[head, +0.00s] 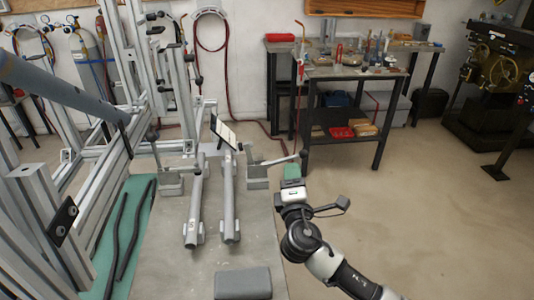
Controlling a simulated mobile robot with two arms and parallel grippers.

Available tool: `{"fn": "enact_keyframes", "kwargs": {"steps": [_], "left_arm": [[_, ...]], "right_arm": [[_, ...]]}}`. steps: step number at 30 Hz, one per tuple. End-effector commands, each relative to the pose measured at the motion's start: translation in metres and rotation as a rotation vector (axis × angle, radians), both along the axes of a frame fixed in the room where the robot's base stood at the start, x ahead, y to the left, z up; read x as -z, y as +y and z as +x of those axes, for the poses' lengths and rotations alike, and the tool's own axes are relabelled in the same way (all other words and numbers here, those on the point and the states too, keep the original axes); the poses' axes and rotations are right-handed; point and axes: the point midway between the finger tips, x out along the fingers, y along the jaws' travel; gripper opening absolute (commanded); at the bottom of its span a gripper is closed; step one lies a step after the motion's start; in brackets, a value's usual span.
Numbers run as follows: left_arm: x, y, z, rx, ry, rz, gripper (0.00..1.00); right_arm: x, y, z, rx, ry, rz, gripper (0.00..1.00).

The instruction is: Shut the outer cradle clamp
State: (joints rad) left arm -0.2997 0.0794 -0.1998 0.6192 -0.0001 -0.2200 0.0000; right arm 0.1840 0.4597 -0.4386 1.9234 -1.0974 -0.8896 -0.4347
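Two grey cradle blocks flank the rails of the jig: a right block (257,183) and a left block (171,185). A clamp lever (272,162) reaches out to the right from above the right block, nearly level, with a short upright end. I cannot tell which clamp is the outer one, or whether this one is fully open. My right gripper (292,174) comes up from the bottom right, just right of the right block and close below the lever's outer end. Its fingers are mostly hidden by the wrist, so contact and opening cannot be told. My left gripper is out of view.
Two pale parallel rails (229,195) run along the grey base plate (262,240), with a tilted panel (223,132) at their far end. A grey block (243,283) lies in front. Aluminium posts (40,215) crowd the left. A workbench (340,72) stands behind. Floor to the right is clear.

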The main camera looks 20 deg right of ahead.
Motion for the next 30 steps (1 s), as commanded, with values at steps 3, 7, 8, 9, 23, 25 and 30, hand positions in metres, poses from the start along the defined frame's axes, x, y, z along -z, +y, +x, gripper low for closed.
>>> {"fn": "enact_keyframes", "kwargs": {"steps": [3,7,8,9,23,25,30], "left_arm": [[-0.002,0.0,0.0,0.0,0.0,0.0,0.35],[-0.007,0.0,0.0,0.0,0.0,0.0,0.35],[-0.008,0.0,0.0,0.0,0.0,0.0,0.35],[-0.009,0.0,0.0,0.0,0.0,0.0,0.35],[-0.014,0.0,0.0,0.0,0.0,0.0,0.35],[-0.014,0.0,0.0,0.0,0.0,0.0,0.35],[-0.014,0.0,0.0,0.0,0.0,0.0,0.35]], "right_arm": [[-0.01,-0.002,0.005,0.004,-0.018,-0.012,0.37],[-0.016,-0.009,0.023,0.005,-0.017,-0.013,0.37],[-0.017,-0.01,0.028,0.004,-0.017,-0.012,0.37],[-0.018,-0.013,0.034,0.004,-0.016,-0.012,0.37],[-0.023,-0.025,0.067,0.001,-0.014,-0.008,0.37],[-0.023,-0.025,0.067,0.001,-0.014,-0.008,0.37],[-0.022,-0.025,0.067,0.001,-0.013,-0.008,0.22]]}}
